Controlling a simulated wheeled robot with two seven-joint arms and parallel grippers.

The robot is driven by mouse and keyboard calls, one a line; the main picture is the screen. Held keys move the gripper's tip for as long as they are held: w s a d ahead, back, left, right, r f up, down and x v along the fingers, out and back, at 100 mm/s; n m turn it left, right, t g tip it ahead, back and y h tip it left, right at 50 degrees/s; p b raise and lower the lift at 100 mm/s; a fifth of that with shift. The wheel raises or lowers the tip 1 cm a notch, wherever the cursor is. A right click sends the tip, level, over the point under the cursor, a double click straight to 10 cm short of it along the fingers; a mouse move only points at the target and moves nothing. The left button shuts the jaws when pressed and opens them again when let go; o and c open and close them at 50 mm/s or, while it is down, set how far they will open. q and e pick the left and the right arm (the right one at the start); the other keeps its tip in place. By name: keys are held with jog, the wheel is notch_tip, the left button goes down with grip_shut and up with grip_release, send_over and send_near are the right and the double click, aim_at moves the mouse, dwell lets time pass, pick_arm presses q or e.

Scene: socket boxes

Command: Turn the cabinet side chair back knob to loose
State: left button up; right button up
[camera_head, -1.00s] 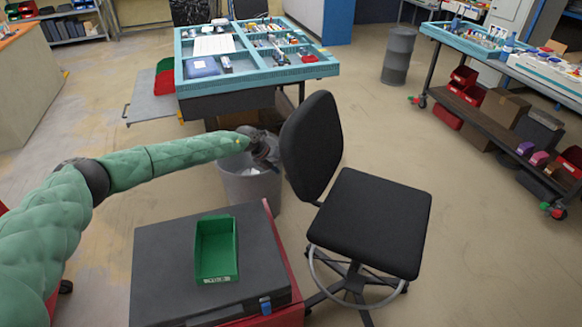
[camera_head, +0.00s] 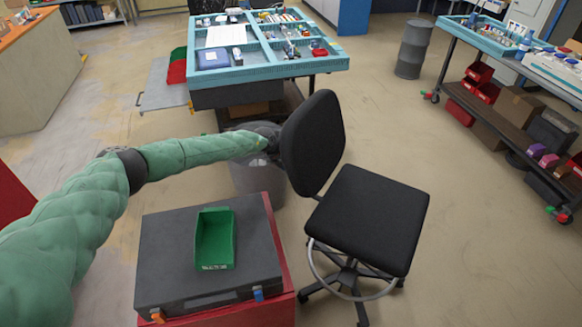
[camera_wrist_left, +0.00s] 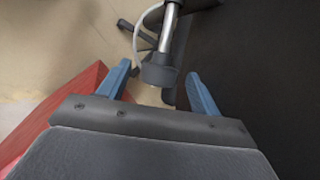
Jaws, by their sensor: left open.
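The black office chair (camera_head: 365,220) stands right of the red cabinet, its backrest (camera_head: 312,143) upright on the cabinet side. The chair back knob (camera_wrist_left: 160,72) appears in the left wrist view as a dark grey piece at the end of a metal rod. My left gripper (camera_wrist_left: 158,82) is open, with blue fingers on either side of the knob; I cannot tell whether they touch it. In the head view my left arm reaches behind the backrest, and the gripper's fingers are hidden there. My right gripper is not in view.
A red cabinet (camera_head: 283,258) with a dark top and a green bin (camera_head: 215,238) stands in front, below my arm. A grey waste bin (camera_head: 252,178) is beside the backrest. A blue-framed workbench (camera_head: 270,70) stands behind.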

pick_arm(q)
jog(key=shift+x, duration=0.9)
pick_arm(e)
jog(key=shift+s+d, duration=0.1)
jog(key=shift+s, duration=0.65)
